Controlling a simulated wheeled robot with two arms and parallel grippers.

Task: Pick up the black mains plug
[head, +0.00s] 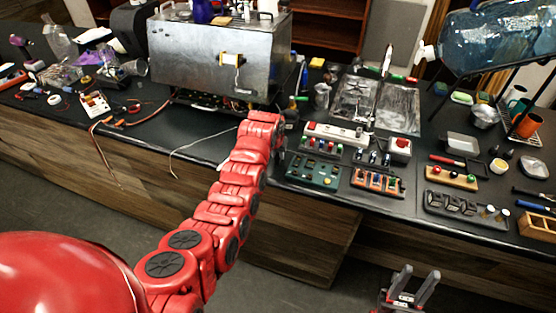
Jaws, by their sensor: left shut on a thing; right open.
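My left arm reaches over the counter, and its red wrist covers most of my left gripper (281,143). A little of the gripper's dark end shows by the counter's front edge. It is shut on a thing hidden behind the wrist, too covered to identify. I cannot make out the black mains plug in this view. A thin pale cable (200,146) lies on the counter left of the wrist. My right gripper (408,287) is open and empty, fingers up, low in front of the counter.
The metal brewer housing (195,55) stands behind my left wrist. Right of the wrist are a white strip with a red part (337,134), a green block with knobs (314,172) and an orange rack (377,182).

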